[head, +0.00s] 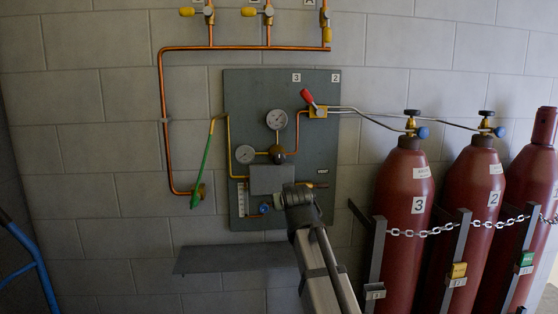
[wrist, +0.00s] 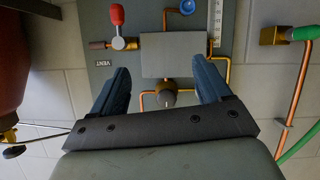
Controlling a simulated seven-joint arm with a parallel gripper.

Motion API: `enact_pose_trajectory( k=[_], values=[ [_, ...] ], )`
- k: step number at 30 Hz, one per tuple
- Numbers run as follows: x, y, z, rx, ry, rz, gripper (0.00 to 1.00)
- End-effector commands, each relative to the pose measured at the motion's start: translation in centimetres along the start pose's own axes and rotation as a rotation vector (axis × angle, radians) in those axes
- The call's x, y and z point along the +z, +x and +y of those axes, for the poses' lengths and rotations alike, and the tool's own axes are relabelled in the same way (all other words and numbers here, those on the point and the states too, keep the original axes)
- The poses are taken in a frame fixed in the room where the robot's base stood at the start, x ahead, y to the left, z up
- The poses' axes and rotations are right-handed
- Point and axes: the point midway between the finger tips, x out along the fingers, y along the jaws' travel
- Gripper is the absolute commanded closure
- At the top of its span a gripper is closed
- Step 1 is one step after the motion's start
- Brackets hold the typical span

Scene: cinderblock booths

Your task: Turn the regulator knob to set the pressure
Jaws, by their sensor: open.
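The regulator knob (head: 277,154) is a dark round knob on the grey panel (head: 240,100), between a top gauge (head: 277,119) and a left gauge (head: 245,154). In the wrist view the knob (wrist: 162,97) shows between my fingers, its lower part close to the gripper's dark crossbar. My gripper (wrist: 161,66) is open, with one dark finger on each side and nothing between them touching the knob that I can see. In the head view my gripper (head: 298,195) is in front of the panel's lower right. The gauges are not visible in the wrist view.
A grey box (wrist: 175,55) sits beside the knob, with copper pipes around it. A red-capped vent valve (wrist: 117,15) and a blue knob (wrist: 187,7) are nearby. A red lever (head: 307,97) is at upper right. Chained red cylinders (head: 405,190) stand right; a shelf (head: 235,258) is below.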

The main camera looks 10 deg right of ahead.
Motion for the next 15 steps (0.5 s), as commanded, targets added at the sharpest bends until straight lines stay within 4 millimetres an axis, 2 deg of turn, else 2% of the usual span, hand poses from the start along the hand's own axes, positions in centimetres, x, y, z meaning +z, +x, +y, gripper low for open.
enact_pose_trajectory(
  k=[1,6,10,15],
  values=[
    [-1.9,0.6,0.2,0.009,-0.010,0.051,0.23],
    [-5.6,0.8,0.6,0.033,-0.044,0.213,0.23],
    [-7.7,0.3,0.7,0.045,-0.065,0.319,0.23],
    [-9.1,-0.2,0.6,0.048,-0.076,0.393,0.23]
  ],
)
